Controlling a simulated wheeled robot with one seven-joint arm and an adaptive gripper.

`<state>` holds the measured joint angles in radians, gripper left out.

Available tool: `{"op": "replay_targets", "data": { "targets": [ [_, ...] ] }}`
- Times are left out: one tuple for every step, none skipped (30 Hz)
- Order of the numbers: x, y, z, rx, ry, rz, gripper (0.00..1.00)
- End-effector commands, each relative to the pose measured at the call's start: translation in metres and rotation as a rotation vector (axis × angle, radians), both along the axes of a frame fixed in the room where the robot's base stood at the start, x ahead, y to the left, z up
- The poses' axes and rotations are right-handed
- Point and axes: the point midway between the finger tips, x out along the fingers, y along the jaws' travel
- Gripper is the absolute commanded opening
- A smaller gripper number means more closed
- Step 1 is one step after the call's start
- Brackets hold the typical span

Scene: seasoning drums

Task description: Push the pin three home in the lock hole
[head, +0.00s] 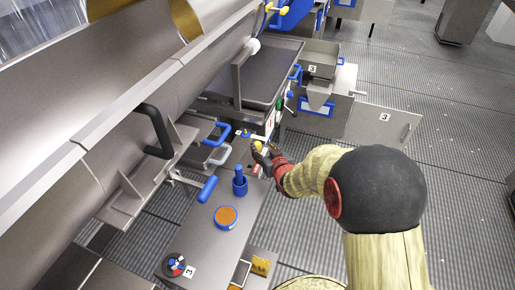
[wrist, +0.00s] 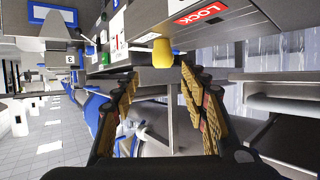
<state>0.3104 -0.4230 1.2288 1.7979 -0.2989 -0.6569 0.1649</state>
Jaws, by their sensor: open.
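A yellow knob (wrist: 161,52), which looks like the head of the pin, sticks out at the lower edge of a grey metal panel in the wrist view. A red LOCK label (wrist: 201,14) is on the panel to its upper right. My gripper (wrist: 160,78) is open, with its two padded fingers on either side of the line to the knob, and nothing between them. The knob appears just beyond the fingertips; I cannot tell whether they touch it. In the head view my gripper (head: 262,156) is beside the control panel at the bench's far end. The lock hole and pin shaft are hidden.
A grey bench (head: 196,240) carries a blue upright handle (head: 240,182) and a round blue dish with orange contents (head: 226,216). Blue-handled levers (head: 208,189) jut from the drum at left. Open floor lies right.

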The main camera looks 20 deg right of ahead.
Motion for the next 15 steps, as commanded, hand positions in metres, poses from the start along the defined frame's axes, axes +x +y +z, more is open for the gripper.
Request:
{"op": "replay_targets", "data": {
  "targets": [
    [0.006, 0.0, -0.004, -0.001, 0.0, 0.001, 0.44],
    [0.009, 0.0, -0.006, 0.0, 0.001, 0.001, 0.44],
    [0.012, 0.0, -0.007, 0.0, 0.001, 0.001, 0.44],
    [0.015, -0.001, -0.008, 0.0, 0.001, 0.001, 0.44],
    [0.017, -0.001, -0.01, 0.0, 0.001, 0.001, 0.44],
    [0.021, -0.001, -0.012, -0.001, 0.0, 0.001, 0.44],
    [0.023, 0.0, -0.014, -0.001, 0.0, 0.002, 0.44],
    [0.026, 0.0, -0.017, 0.0, 0.001, 0.002, 0.44],
    [0.032, 0.0, -0.02, 0.0, 0.001, 0.001, 0.44],
    [0.035, 0.0, -0.023, 0.0, 0.001, 0.001, 0.44],
    [0.039, 0.0, -0.026, 0.0, 0.002, 0.001, 0.44],
    [0.044, 0.0, -0.029, 0.0, 0.002, 0.001, 0.44],
    [0.048, 0.0, -0.03, 0.0, 0.002, 0.001, 0.44],
    [0.052, -0.001, -0.03, 0.0, 0.001, 0.001, 0.44],
    [0.055, -0.001, -0.032, 0.0, 0.002, 0.001, 0.44]
  ]
}}
